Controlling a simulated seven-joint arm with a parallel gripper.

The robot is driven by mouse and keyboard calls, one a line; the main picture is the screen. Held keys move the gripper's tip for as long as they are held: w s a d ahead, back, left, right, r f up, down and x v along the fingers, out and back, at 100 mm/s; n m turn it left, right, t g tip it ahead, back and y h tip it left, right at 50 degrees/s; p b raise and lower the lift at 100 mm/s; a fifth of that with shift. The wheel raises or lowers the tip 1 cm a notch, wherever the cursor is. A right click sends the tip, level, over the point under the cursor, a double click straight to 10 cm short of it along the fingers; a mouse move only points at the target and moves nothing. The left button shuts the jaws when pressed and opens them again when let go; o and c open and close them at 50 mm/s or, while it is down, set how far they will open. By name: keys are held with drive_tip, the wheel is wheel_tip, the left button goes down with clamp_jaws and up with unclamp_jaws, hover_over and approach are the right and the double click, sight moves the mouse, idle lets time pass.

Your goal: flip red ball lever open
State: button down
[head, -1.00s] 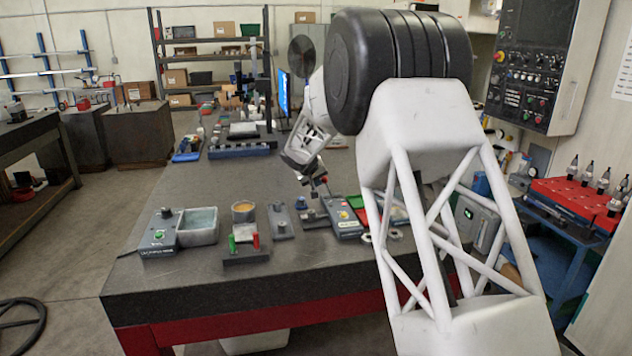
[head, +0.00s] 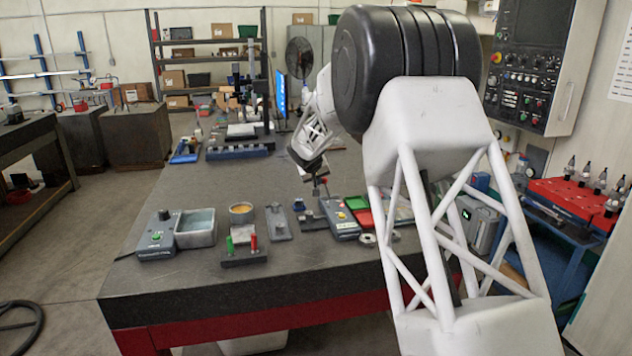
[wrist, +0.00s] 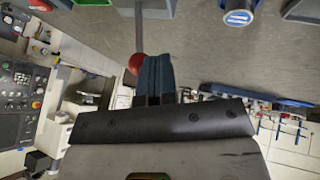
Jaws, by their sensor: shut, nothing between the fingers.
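The red ball (wrist: 137,63) sits on the end of a thin metal lever rod (wrist: 138,28), which runs up the wrist view to a grey base (wrist: 152,8). My gripper (wrist: 158,62) is shut and empty, its dark blue fingers directly right of the ball. The fingertips overlap the ball's edge in the picture; I cannot tell if they touch it. In the head view my gripper (head: 316,176) is over the far side of the small fixtures, beside the lever, which is too small there to show its angle clearly.
A blue round cap (wrist: 238,15) stands right of the lever in the wrist view. In the head view, a grey button box (head: 341,218) and red and green trays (head: 357,203) are close to the right. A stand with green and red handles (head: 243,248) is nearer. The table's middle is clear.

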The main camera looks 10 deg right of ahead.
drive_tip(key=shift+d+r+m+y, duration=0.3)
drive_tip(key=shift+d+r+y, duration=0.1)
drive_tip(key=shift+d+y, duration=0.4)
drive_tip(key=d+y, duration=0.2)
drive_tip(key=d, duration=0.1)
drive_tip(key=shift+r+m+y, duration=0.3)
drive_tip(key=shift+m+y, duration=0.1)
drive_tip(key=shift+d, duration=0.2)
drive_tip(key=shift+d, duration=1.1)
drive_tip(key=shift+d, duration=0.1)
